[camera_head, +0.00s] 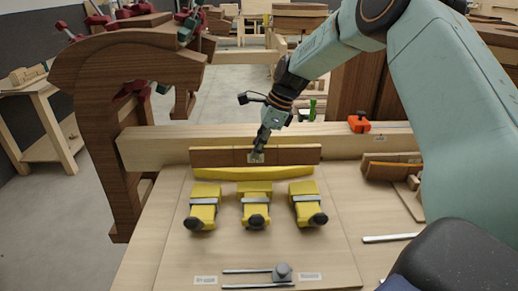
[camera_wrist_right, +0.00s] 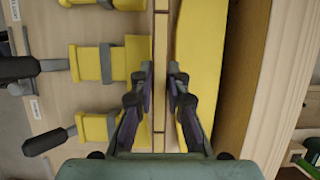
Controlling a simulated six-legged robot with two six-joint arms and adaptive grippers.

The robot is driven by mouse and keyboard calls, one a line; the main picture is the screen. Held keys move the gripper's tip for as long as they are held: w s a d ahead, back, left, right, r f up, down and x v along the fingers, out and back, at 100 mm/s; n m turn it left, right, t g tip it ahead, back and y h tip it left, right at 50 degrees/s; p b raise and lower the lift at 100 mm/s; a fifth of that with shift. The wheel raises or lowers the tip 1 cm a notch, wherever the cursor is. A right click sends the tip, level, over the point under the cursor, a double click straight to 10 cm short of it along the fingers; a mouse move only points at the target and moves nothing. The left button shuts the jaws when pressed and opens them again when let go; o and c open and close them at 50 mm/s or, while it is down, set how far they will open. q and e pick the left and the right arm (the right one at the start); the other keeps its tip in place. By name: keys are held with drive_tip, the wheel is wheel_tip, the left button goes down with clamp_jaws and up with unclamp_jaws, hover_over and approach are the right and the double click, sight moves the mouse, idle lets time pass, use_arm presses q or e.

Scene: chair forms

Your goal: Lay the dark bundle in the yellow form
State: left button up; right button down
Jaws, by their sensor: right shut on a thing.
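The dark bundle (camera_head: 220,156) is a long, thin brown strip lying crosswise in the head view. My right gripper (camera_head: 257,155) is shut on it near its middle. In the wrist view the bundle (camera_wrist_right: 161,30) runs edge-on between the two fingertips (camera_wrist_right: 160,72). The yellow form (camera_head: 253,174) is a long curved piece on the bench, just below the bundle in the head view. In the wrist view the form (camera_wrist_right: 204,60) lies right of the bundle, and the two look apart. My left gripper is not in view.
Several yellow clamps, the middle one (camera_head: 255,203) among them, stand on the bench in front of the form. A pale beam (camera_head: 150,147) runs behind it. A tall brown frame (camera_head: 95,130) stands at left. An orange tool (camera_head: 358,124) sits on the beam.

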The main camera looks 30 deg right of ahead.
sight(258, 165)
wheel_tip(258, 165, down, 4)
drive_tip(key=shift+s+d+f+b, duration=0.1)
drive_tip(key=shift+f+b, duration=0.05)
drive_tip(key=shift+b, duration=0.15)
drive_tip(key=shift+f, duration=0.3)
drive_tip(key=w+f, duration=0.1)
drive_tip(key=f, duration=0.1)
drive_tip(key=shift+w+a+f+b, duration=0.2)
drive_tip(key=shift+w+f+b, duration=0.1)
drive_tip(key=shift+w+b, duration=0.1)
drive_tip(key=shift+s+d+r, duration=0.15)
drive_tip(key=shift+s+r, duration=0.25)
drive_tip(key=shift+s, duration=0.4)
drive_tip(key=shift+w+f, duration=0.45)
drive_tip(key=shift+w, duration=0.2)
drive_tip(key=shift+s+r, duration=0.1)
drive_tip(key=shift+s, duration=0.35)
drive_tip(key=c, duration=1.4)
unclamp_jaws()
drive_tip(key=shift+w+f, duration=0.25)
drive_tip(key=shift+w, duration=0.05)
drive_tip(key=shift+o, duration=0.6)
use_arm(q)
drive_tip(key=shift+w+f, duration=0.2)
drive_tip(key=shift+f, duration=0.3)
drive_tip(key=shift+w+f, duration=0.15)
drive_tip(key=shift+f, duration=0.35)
use_arm(e)
drive_tip(key=shift+s, duration=0.15)
